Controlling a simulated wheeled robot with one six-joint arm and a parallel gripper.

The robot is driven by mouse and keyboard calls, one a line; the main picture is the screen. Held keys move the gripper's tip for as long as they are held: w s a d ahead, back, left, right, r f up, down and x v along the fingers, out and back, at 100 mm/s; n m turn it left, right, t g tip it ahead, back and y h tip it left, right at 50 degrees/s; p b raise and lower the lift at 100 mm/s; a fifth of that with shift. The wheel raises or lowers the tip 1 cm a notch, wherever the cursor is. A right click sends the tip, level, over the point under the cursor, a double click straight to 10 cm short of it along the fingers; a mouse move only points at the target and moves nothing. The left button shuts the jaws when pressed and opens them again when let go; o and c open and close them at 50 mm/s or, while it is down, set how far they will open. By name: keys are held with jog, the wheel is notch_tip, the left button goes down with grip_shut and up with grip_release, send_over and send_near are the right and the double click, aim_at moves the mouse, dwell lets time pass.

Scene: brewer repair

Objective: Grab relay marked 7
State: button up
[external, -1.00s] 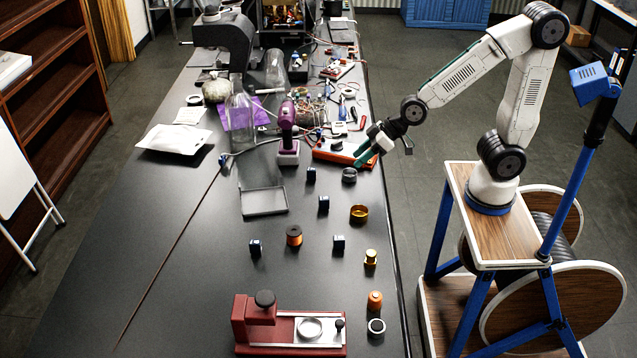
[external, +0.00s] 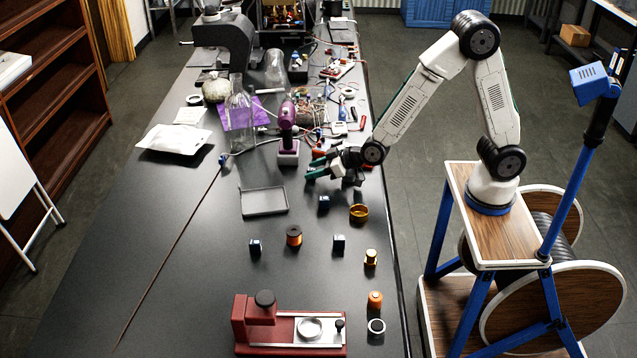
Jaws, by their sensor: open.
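Small dark blue relay blocks stand on the black table. One relay (external: 324,203) is just below my gripper, one relay (external: 338,244) is lower right, and one relay (external: 255,247) is lower left. Their markings are too small to read, so I cannot tell which is 7. My gripper (external: 314,168) is open, with green-tipped fingers pointing left, low over the table. A fourth block seen earlier near this spot is now hidden by or between the fingers; I cannot tell which.
A grey tray (external: 264,202) lies left of my gripper, and a purple tool (external: 288,135) stands behind it. A brass ring (external: 359,213), copper spool (external: 294,236), brass part (external: 371,258) and orange part (external: 375,300) stand nearby. A red press (external: 290,325) is in front.

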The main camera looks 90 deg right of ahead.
jog(key=shift+x, duration=0.75)
grip_shut()
